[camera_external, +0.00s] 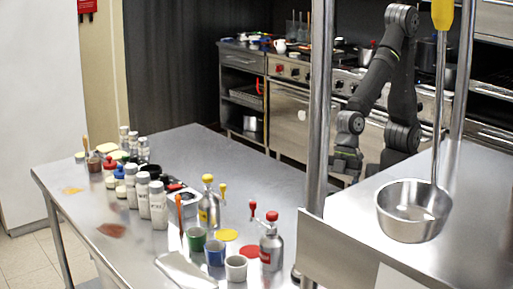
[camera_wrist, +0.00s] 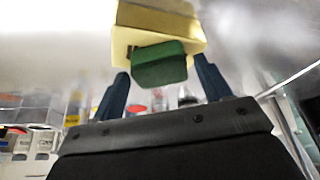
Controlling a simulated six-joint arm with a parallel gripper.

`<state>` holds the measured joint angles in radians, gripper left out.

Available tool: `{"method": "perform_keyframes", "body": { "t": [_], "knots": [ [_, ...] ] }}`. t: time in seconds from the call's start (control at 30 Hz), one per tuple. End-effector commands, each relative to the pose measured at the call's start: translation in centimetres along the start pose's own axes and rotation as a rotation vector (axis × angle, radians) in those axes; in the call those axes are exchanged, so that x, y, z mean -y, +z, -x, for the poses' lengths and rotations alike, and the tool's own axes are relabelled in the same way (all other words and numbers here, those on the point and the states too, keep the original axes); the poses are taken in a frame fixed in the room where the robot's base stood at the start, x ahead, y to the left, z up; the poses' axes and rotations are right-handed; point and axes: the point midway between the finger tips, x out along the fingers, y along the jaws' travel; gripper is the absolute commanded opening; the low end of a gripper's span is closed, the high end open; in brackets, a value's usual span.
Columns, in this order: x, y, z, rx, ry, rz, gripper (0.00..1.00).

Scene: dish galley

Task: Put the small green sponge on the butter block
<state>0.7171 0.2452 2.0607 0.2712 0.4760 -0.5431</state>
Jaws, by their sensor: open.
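In the wrist view the small green sponge (camera_wrist: 158,67) shows between and just beyond my two fingertips. It overlaps the near face of the pale yellow butter block (camera_wrist: 158,22), and the two look to be touching. I cannot tell for sure whether the sponge rests on the block. My gripper (camera_wrist: 161,73) is open, with a gap between each finger and the sponge. In the external view my gripper (camera_external: 346,163) hangs low, just right of a metal post and partly hidden by it. The sponge and the butter block cannot be made out there.
A steel table (camera_external: 190,147) holds several bottles and cups along its front and left side. A ladle (camera_external: 414,212) hangs at the right over another steel counter (camera_external: 470,230). Stoves line the back.

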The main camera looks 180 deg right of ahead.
Motion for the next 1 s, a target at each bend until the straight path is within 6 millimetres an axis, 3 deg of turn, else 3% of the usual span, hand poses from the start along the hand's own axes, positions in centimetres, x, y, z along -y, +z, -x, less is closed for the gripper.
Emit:
{"method": "perform_keyframes", "body": {
  "t": [0.17, 0.7, 1.0],
  "knots": [
    [0.0, -0.2, 1.5, -0.004, 0.001, 0.000, 0.71],
    [0.0, -0.1, 10.2, -0.004, 0.002, 0.000, 0.71],
    [0.0, -0.1, 12.2, -0.002, 0.001, 0.000, 0.71]
  ]
}}
